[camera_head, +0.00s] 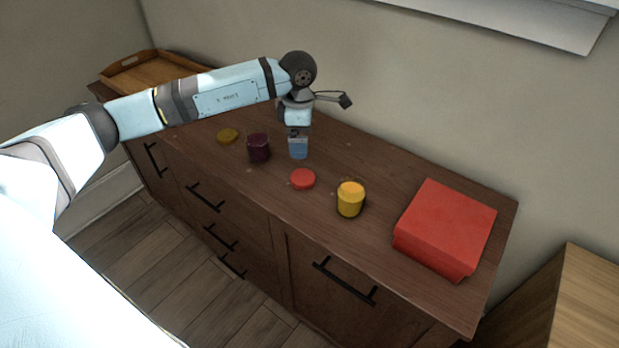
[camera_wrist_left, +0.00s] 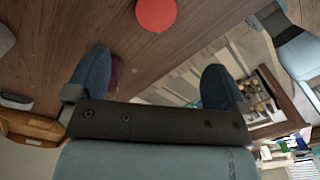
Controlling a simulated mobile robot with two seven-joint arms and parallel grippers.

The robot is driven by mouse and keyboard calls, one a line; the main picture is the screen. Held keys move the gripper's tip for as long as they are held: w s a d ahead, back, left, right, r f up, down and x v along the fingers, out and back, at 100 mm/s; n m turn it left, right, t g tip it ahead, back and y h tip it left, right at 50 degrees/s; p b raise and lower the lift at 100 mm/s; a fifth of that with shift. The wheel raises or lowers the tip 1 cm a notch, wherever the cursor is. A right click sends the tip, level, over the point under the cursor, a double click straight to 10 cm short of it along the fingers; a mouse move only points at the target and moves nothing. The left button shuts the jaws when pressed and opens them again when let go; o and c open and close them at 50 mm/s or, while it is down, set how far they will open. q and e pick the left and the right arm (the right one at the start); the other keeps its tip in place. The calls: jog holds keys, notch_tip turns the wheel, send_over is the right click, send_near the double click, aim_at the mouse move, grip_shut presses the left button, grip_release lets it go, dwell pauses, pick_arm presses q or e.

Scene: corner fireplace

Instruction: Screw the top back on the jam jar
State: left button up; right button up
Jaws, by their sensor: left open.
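A dark purple jar (camera_head: 258,149), which looks like the jam jar, stands upright and open-looking on the wooden dresser top. A flat red lid (camera_head: 302,179) lies to its right, nearer the front edge; it also shows in the left wrist view (camera_wrist_left: 156,13). My left gripper (camera_head: 298,150) points down just right of the jar, behind the red lid. In the left wrist view its blue fingers (camera_wrist_left: 154,84) are apart and empty, and one hides most of the purple jar (camera_wrist_left: 116,72). My right gripper is not in view.
A yellow jar (camera_head: 350,201) with a yellow top stands right of the red lid. A red box (camera_head: 446,229) sits at the dresser's right end, and a wooden tray (camera_head: 150,72) at the far left end. The wall runs behind the dresser top (camera_head: 400,190).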

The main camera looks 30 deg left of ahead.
pick_arm(q)
send_over(301, 177)
notch_tip(301, 177, down, 8)
jog(key=shift+a+f, duration=0.1)
dwell(0.6)
notch_tip(301, 177, down, 5)
jog(key=shift+f, duration=0.1)
dwell(0.4)
jog(key=shift+c, duration=0.2)
jog(key=c, duration=0.9)
